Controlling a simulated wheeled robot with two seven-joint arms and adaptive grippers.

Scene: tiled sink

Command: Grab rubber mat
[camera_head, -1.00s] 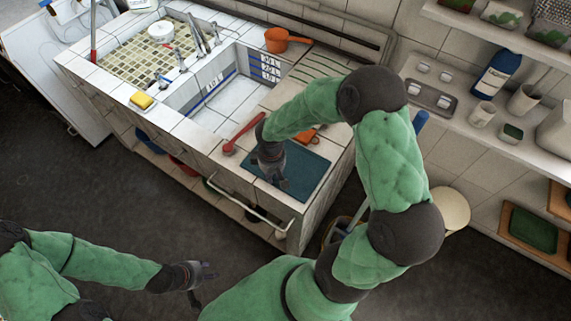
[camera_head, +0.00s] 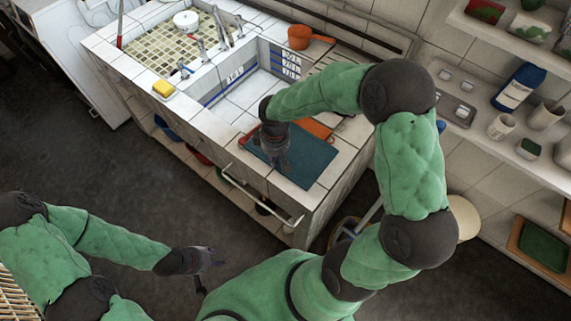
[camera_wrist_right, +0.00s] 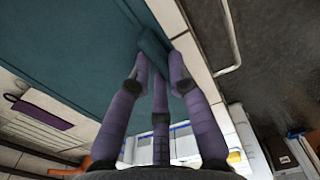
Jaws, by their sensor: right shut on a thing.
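The rubber mat (camera_head: 312,160) is a flat teal sheet on the tiled counter at the near right of the sink. It fills much of the right wrist view (camera_wrist_right: 70,45). My right gripper (camera_head: 278,162) is at the mat's left part, pointing down. In the right wrist view its purple fingers (camera_wrist_right: 160,62) are shut on a raised, folded bit of the mat's edge. Most of the mat looks flat on the counter. My left gripper (camera_head: 205,262) is open and empty over the floor, away from the counter.
A red-handled tool (camera_head: 249,134) and an orange item (camera_head: 316,129) lie by the mat, partly behind my right arm. The sink basin (camera_head: 243,92) is beyond. A yellow sponge (camera_head: 163,88) sits on the left rim. A rail (camera_head: 262,205) runs along the counter front.

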